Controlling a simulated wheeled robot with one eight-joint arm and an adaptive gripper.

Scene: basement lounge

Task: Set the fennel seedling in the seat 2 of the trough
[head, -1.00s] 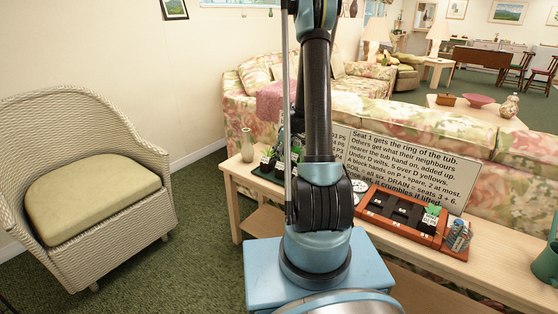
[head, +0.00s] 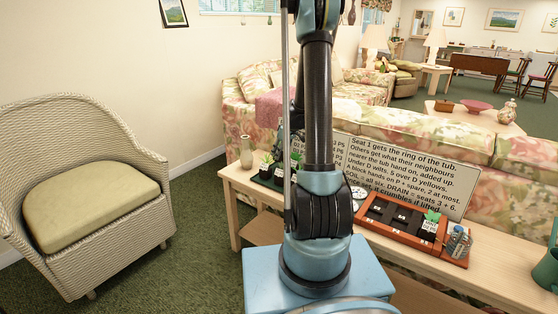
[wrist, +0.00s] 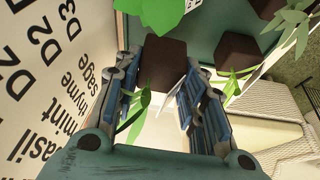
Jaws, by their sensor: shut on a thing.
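The trough (head: 372,219) is an orange-brown box with dark cells on the bench, right of my arm. A green seedling with a white label (head: 430,222) stands at its right end. My gripper (wrist: 163,65) is shut on a dark brown soil block (wrist: 166,58) in the wrist view. Narrow green leaves (wrist: 139,112) show between the fingers; I cannot tell whether they are fennel. In the head view my arm mostly hides the gripper, near the dark seedling tray (head: 265,179) at the left. Seat numbers are not readable.
A second brown block (wrist: 238,52) stands close right of the held one. A lettered board (head: 410,165) stands behind the trough. A vase (head: 246,152) is at the bench's left end, a bundled jar (head: 458,242) at the trough's right. A wicker chair (head: 85,210) stands left.

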